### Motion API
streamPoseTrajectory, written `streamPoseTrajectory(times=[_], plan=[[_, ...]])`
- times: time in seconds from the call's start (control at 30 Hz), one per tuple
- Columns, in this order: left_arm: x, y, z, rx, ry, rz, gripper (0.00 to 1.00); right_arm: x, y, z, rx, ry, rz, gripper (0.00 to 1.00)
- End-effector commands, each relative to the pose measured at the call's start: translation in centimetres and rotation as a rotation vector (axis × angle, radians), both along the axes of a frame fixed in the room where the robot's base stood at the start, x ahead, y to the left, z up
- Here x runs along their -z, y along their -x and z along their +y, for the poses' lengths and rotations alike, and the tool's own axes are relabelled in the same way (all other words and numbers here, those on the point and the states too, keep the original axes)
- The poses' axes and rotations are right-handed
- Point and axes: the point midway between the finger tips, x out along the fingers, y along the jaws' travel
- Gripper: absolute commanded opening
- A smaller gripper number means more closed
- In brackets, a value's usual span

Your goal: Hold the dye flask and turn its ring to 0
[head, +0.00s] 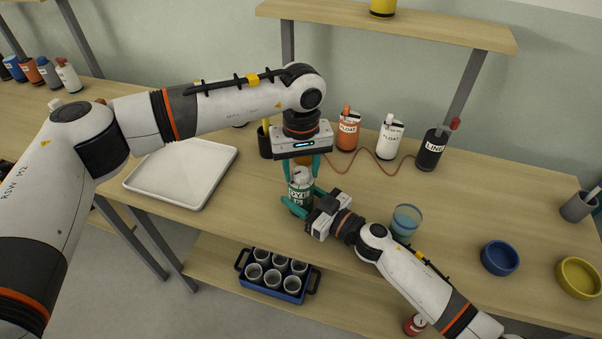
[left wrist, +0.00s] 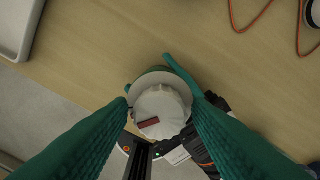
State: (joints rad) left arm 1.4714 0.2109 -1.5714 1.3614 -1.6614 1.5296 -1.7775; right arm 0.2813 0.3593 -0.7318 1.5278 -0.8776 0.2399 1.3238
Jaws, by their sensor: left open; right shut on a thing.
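The dye flask (head: 300,198) stands upright near the front edge of the bench, a green bottle with a partly covered label. Its white ribbed ring (head: 301,176) is at the top. In the left wrist view the ring (left wrist: 161,108) shows from above with a dark red mark. My left gripper (head: 301,169) points straight down over the flask, its teal fingers open on both sides of the ring. My right gripper (head: 303,200) comes from the lower right and is shut on the flask's body. Any number on the ring is too small to read.
A white tray (head: 134,183) lies to the left. Orange (head: 347,138), white (head: 389,140) and black (head: 431,152) bottles stand behind, with a red cord nearby. A blue-tinted cup (head: 407,219) is close to my right arm. Blue (head: 500,258) and yellow (head: 579,277) bowls sit at right.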

Motion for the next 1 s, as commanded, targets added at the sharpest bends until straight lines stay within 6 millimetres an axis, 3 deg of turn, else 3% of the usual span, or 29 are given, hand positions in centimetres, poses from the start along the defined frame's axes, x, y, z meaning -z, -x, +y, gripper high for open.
streamPoseTrajectory(times=[0.03, 0.17, 0.3, 0.6, 0.93, 0.97, 1.0], plan=[[0.00, 0.00, 0.00, 0.001, 0.000, 0.000, 0.41, 0.03, 0.00, -0.01, 0.000, 0.001, 0.001, 0.25], [0.00, 0.00, 0.00, 0.001, 0.000, 0.000, 0.19, 0.03, 0.00, -0.01, 0.000, 0.001, 0.001, 0.25], [0.00, 0.00, 0.00, 0.012, 0.000, 0.000, 0.19, 0.02, 0.00, -0.01, 0.000, 0.000, 0.000, 0.25], [-0.02, -0.01, 0.02, 0.272, -0.001, 0.000, 0.19, 0.02, 0.01, -0.01, 0.000, 0.001, 0.001, 0.25], [-0.02, -0.01, 0.02, 0.281, 0.000, 0.000, 0.19, 0.02, 0.01, -0.01, 0.000, 0.000, 0.000, 0.25], [-0.02, -0.01, 0.02, 0.281, 0.000, 0.000, 0.33, 0.02, 0.01, -0.01, 0.000, 0.000, 0.000, 0.25], [-0.02, -0.01, 0.02, 0.280, 0.000, 0.000, 0.40, 0.02, 0.01, -0.01, 0.000, 0.000, 0.000, 0.25]])
